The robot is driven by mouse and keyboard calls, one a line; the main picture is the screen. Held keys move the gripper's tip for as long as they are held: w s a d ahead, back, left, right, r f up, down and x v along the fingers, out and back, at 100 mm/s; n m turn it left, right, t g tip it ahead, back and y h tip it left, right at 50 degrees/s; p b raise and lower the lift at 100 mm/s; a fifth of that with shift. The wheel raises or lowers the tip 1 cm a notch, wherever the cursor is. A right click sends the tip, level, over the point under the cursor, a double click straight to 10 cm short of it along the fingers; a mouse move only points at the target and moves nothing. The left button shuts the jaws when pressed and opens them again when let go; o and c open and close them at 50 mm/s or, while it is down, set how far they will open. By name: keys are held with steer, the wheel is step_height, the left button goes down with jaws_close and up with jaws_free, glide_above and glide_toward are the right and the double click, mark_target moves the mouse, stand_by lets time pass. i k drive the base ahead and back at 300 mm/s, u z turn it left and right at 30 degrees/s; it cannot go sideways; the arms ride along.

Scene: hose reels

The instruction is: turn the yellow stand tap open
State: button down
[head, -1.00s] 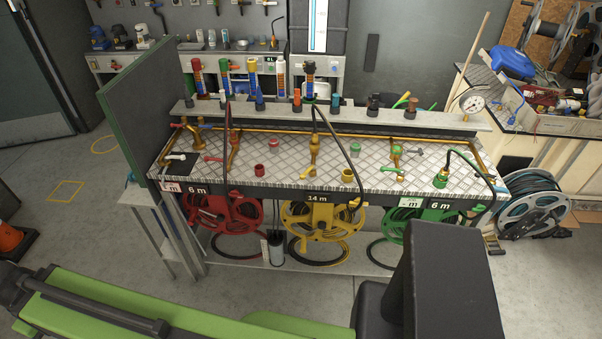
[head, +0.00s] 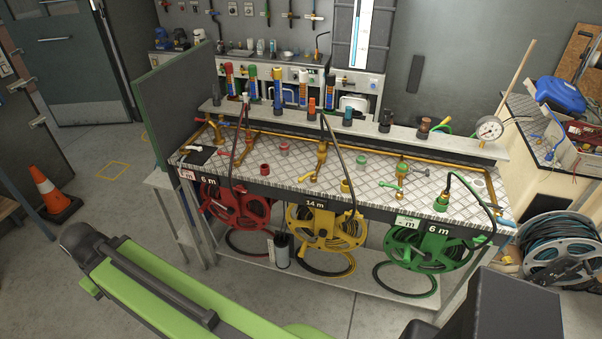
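The yellow stand tap (head: 321,160) rises from the chequered metal bench top (head: 365,187), near its middle. It is a small brass-yellow upright, with a yellow lever (head: 307,177) sticking out low toward the front left. The lever is small, and I cannot tell its exact setting. A dark hose arches down close to the tap's right. The yellow hose reel (head: 322,228) hangs below, under the "14 m" label. Part of my green arm crosses the lower left, well in front of the bench. My gripper is not in view.
Red fittings stand left of the yellow tap, and a green tap (head: 401,172) stands right. A raised grey shelf (head: 355,127) with bottles and nozzles runs behind. A green panel (head: 186,101) closes the left end. A traffic cone (head: 50,190) stands far left. Floor before the bench is open.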

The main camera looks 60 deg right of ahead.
mark_target(300, 179)
steer(key=z, duration=0.45)
steer(key=i, duration=1.05)
steer(key=u, duration=0.1)
